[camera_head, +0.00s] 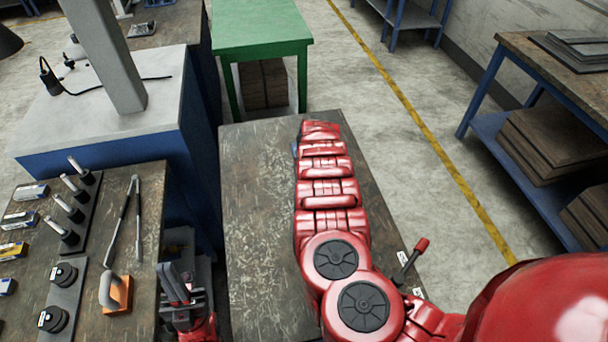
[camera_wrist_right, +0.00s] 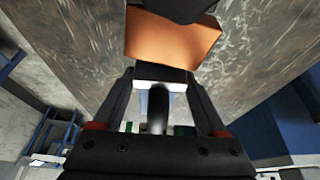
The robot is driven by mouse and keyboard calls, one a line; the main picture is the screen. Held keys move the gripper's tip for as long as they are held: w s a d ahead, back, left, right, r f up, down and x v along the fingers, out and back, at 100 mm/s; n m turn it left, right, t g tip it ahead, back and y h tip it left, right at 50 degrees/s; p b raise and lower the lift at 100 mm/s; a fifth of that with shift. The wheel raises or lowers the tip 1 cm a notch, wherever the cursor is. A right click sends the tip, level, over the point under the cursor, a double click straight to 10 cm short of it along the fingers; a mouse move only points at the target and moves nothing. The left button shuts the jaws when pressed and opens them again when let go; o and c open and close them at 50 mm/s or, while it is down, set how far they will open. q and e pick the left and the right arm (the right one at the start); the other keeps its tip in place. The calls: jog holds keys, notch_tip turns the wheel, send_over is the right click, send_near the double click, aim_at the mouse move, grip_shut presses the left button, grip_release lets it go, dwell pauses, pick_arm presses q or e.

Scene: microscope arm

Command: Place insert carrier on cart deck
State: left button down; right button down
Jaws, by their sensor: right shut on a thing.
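The cart deck (camera_head: 258,190) is a worn grey-brown top in the middle of the head view. My right arm reaches over it and hides my right gripper there. In the right wrist view my right gripper (camera_wrist_right: 160,85) is shut on an orange block with dark parts, which I take as the insert carrier (camera_wrist_right: 172,40). Worn surface shows behind it. Whether the carrier touches the deck cannot be told. My left gripper (camera_head: 178,285) is low beside the left bench, between bench and cart; its jaw opening is unclear.
A white-topped blue cabinet (camera_head: 150,130) and a green table (camera_head: 260,25) stand behind. Open floor lies right of the cart.

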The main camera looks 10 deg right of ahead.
jog(key=shift+w+d, duration=0.1)
jog(key=shift+w, duration=0.2)
jog(key=shift+f, duration=1.8)
grip_release()
